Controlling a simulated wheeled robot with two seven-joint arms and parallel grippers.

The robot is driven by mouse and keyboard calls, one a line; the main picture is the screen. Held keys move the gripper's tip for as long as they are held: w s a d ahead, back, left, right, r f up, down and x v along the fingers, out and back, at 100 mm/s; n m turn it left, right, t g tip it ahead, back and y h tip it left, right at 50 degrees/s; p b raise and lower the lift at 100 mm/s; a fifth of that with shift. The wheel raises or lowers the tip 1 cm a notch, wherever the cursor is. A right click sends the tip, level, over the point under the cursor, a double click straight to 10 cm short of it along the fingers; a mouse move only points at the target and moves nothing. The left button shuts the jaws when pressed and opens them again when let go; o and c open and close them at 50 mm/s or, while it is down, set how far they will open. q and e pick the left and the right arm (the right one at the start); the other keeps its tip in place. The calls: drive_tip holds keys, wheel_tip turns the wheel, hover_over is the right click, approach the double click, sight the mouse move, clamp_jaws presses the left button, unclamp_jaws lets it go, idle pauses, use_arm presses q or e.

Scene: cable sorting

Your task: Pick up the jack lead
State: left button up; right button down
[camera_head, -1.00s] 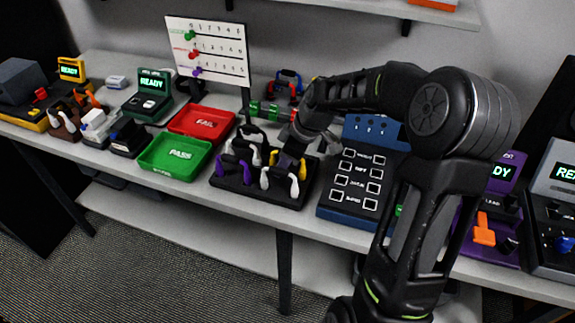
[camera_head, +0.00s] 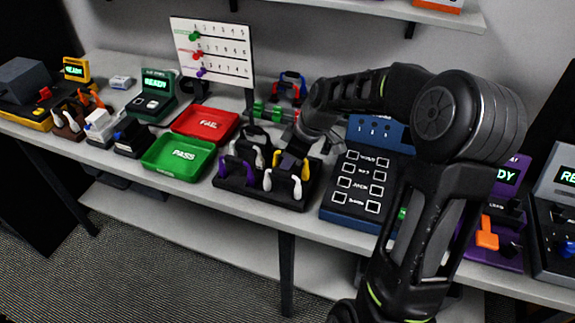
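A black holder (camera_head: 262,195) in the middle of the table bears several looped leads. A purple lead (camera_head: 236,171) is at its left, white leads stand in the middle (camera_head: 264,150) and at the front (camera_head: 283,181), and a yellow lead (camera_head: 305,168) is at the right. I cannot tell which is the jack lead. My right arm comes in from the right, and my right gripper (camera_head: 291,163) points down over the holder's right part, among the white and yellow leads. Its fingertips are small and partly hidden, so its opening and any grip are unclear. My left gripper is out of view.
Green PASS (camera_head: 178,177) and red FAIL (camera_head: 205,140) trays stand left of the holder. A blue button panel (camera_head: 352,200) is close on its right. A whiteboard (camera_head: 240,72) stands behind. Testers with READY screens (camera_head: 155,83) stand at the left and right.

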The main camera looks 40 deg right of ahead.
wheel_tip(320, 180, up, 10)
drive_tip(key=shift+f+b, duration=0.25)
drive_tip(key=shift+b, duration=0.2)
drive_tip(key=shift+r, duration=0.1)
idle(0.3)
drive_tip(key=shift+r+p, duration=1)
drive_tip(key=shift+r, duration=0.45)
drive_tip(key=shift+f, duration=0.1)
